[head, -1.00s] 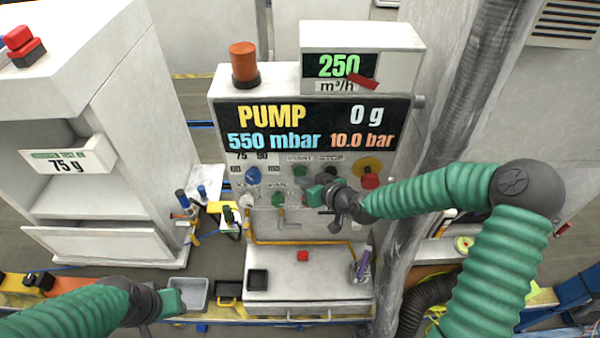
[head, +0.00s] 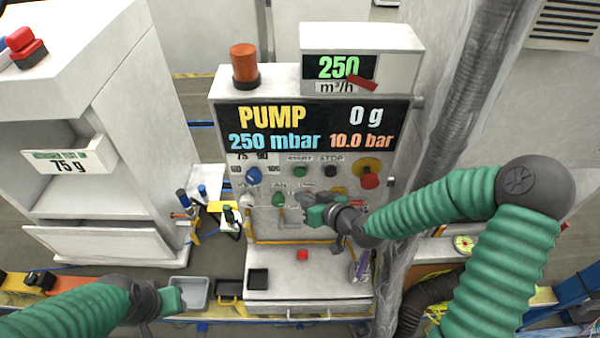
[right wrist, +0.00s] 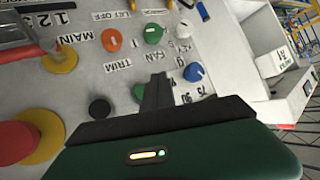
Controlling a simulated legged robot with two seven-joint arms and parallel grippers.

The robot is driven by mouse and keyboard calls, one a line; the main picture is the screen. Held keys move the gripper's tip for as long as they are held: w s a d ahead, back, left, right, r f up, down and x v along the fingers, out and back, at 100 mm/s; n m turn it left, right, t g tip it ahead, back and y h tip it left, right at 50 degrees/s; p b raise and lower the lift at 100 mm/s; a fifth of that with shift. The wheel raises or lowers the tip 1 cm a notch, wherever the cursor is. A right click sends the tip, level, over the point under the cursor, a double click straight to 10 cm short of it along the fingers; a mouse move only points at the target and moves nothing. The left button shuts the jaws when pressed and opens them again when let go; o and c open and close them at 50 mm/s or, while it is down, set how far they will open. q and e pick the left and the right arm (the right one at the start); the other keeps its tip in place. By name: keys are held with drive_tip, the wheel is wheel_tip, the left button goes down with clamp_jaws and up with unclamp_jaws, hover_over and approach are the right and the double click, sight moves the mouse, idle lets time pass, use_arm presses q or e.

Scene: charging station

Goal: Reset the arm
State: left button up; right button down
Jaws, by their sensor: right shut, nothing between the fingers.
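My right arm (head: 440,207) is green with dark joints and reaches in from the right. Its gripper (head: 312,211) is in front of the lower part of the pump station's control panel (head: 315,172), shut and empty. In the right wrist view the shut fingers (right wrist: 158,90) point over the panel, with an orange knob (right wrist: 111,40), a blue knob (right wrist: 193,71) and a green knob beyond them. My left arm (head: 75,312) comes in at the lower left, and its gripper (head: 172,300) is by a grey tray; its fingers are too unclear to judge.
The display reads 250 mbar, 10.0 bar and 0 g. A red mushroom button (head: 369,181) on a yellow base is right of the knobs. A white cabinet (head: 110,130) is left, a grey duct right.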

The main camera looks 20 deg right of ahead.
idle(0.3)
idle(0.4)
drive_tip(key=s+d+f+n+g+h+b, duration=0.1)
drive_tip(key=s+f+g+b, duration=0.3)
drive_tip(key=f, duration=0.3)
drive_tip(key=s+f+g+h+b, duration=0.1)
drive_tip(key=s+f+h+b, duration=0.1)
drive_tip(key=s+f+b, duration=0.4)
drive_tip(key=s+d+f+m+g+h+b, duration=0.1)
drive_tip(key=s+b, duration=0.4)
drive_tip(key=s, duration=0.5)
drive_tip(key=d+f+m+g, duration=0.1)
drive_tip(key=g, duration=0.1)
drive_tip(key=shift+d+f+m+g+h, duration=0.2)
drive_tip(key=shift+m+g+h, duration=0.1)
drive_tip(key=shift+g, duration=0.1)
drive_tip(key=shift+a, duration=0.3)
